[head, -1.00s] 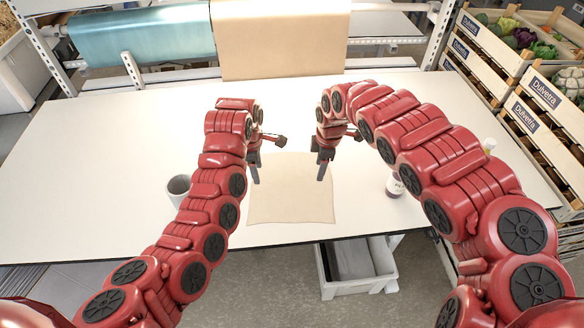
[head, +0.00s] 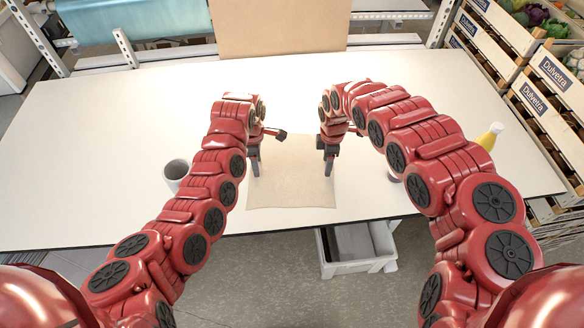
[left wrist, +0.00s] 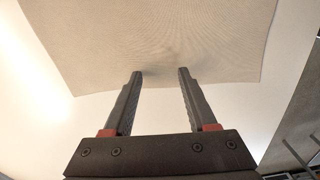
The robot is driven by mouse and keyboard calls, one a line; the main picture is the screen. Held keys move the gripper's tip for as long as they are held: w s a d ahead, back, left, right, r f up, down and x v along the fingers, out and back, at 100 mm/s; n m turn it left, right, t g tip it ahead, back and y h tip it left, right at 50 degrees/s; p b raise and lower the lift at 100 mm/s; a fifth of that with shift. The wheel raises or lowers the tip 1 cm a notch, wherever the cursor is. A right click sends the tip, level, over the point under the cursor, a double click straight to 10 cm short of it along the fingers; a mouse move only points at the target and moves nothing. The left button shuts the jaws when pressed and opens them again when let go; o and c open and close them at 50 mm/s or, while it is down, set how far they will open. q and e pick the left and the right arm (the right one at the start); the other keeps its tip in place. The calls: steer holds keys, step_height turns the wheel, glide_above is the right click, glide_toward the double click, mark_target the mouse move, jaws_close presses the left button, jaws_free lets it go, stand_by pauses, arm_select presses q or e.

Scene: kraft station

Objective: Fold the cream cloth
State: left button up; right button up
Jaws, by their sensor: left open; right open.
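The cream cloth (head: 292,185) lies flat and spread out near the front edge of the white table in the head view. My left gripper (head: 256,172) is over the cloth's left side, and my right gripper (head: 328,172) is over its right side. Both are open and empty, fingers pointing down. In the left wrist view the cloth (left wrist: 160,35) fills the upper middle, beyond the two parted fingers of my left gripper (left wrist: 160,75). Nothing is between the fingers. I cannot tell whether the fingertips touch the cloth.
A grey cup (head: 176,172) stands left of my left arm. A yellow-topped bottle (head: 489,136) shows behind my right arm. A white bin (head: 356,250) is on the floor below the front edge. Crates (head: 545,90) stand at right. The table's back (head: 170,90) is clear.

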arm_select(q)
steer(key=shift+s, duration=0.1)
arm_select(e)
steer(key=shift+s, duration=0.1)
arm_select(q)
steer(key=shift+f, duration=0.2)
arm_select(e)
steer(key=shift+f, duration=0.25)
arm_select(q)
jaws_close()
arm_select(e)
jaws_close()
arm_select(q)
steer(key=shift+r, duration=0.15)
arm_select(e)
steer(key=shift+r, duration=0.15)
